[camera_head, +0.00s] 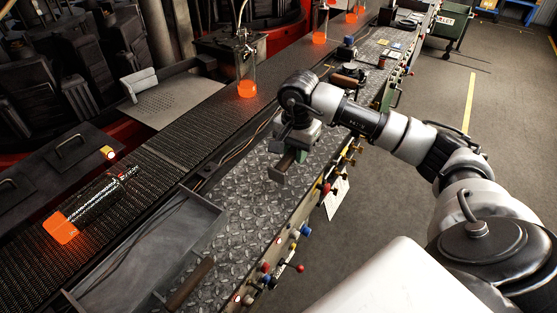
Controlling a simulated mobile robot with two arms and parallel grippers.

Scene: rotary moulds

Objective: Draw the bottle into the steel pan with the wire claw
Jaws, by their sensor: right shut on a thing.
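A bottle (92,208) lies on its side on the dark mesh belt at the left, its body dark and its near-left end glowing orange. The steel pan (196,222) is a grey open tray in front of the belt, just right of and nearer than the bottle, apart from it. My right gripper (286,168) is over the tread-plate ledge, right of the pan. Its jaws are shut on a small brownish piece, apparently the wire claw's handle; the jaws hide most of it. Thin dark wires run left below the gripper; I cannot tell whether they are the claw. My left gripper is out of view.
An upright bottle (246,78) with a glowing base stands farther up the belt. A wooden handle (190,284) is at the pan's near side. Coloured knobs (300,233) line the ledge's front edge. A perforated plate (180,98) lies behind the belt. Floor at right is clear.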

